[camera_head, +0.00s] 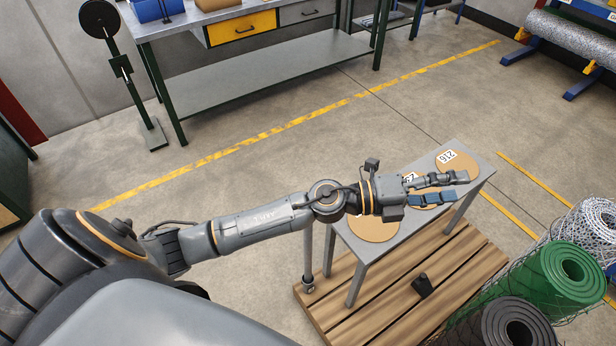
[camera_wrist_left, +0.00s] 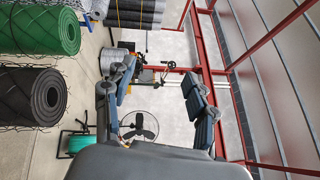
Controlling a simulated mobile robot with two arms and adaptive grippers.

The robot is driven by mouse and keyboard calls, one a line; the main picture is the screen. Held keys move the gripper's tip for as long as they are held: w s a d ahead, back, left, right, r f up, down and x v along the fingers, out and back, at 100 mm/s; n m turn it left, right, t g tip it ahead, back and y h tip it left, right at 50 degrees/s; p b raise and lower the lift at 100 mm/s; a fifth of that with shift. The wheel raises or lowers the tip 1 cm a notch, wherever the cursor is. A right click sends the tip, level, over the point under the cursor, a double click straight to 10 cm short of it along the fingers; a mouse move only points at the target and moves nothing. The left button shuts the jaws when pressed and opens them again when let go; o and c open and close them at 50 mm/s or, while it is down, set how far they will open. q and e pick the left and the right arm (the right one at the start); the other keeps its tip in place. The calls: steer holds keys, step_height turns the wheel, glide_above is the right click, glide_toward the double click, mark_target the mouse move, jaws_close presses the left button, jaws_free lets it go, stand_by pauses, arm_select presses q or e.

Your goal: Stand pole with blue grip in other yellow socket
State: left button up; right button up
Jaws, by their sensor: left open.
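My left gripper (camera_head: 459,187) reaches over the small grey table, its two fingers spread apart with nothing between them. It also shows open and empty in the left wrist view (camera_wrist_left: 158,78). A thin grey upright post (camera_head: 308,256) with a dark foot stands at the left edge of the wooden pallet; its upper part is hidden behind my left arm. I cannot tell whether it is the pole. No blue grip and no yellow socket can be made out. My right gripper is not in view.
The grey table (camera_head: 402,232) on the pallet (camera_head: 375,318) carries round tan discs (camera_head: 457,166) with number labels. Green (camera_head: 560,275) and black (camera_head: 505,325) mesh rolls stand at right. A workbench (camera_head: 260,80) is behind.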

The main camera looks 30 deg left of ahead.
arm_select(q)
steer(key=a+f+m+g+y, duration=0.3)
steer(key=a+f+m+g, duration=0.15)
steer(key=f, duration=0.25)
steer(key=a+f+m+g+y, duration=0.4)
steer(key=f+m+g, duration=0.1)
steer(key=f, duration=0.3)
steer(key=a+f+y, duration=0.1)
steer(key=a+y, duration=0.2)
steer(key=a, duration=0.4)
steer(key=a+f+g+y, duration=0.1)
steer(key=a+y, duration=0.1)
steer(key=a, duration=0.5)
steer(key=a+f+g+y, duration=0.1)
steer(key=a+y, duration=0.2)
steer(key=a, duration=0.5)
steer(key=shift+w+y, duration=0.1)
steer(key=shift+y, duration=0.2)
steer(key=shift+a+f, duration=0.1)
steer(key=shift+f, duration=0.2)
steer(key=shift+m, duration=0.25)
step_height(320, 180, down, 9)
steer(key=b, duration=0.7)
steer(key=shift+r, duration=0.1)
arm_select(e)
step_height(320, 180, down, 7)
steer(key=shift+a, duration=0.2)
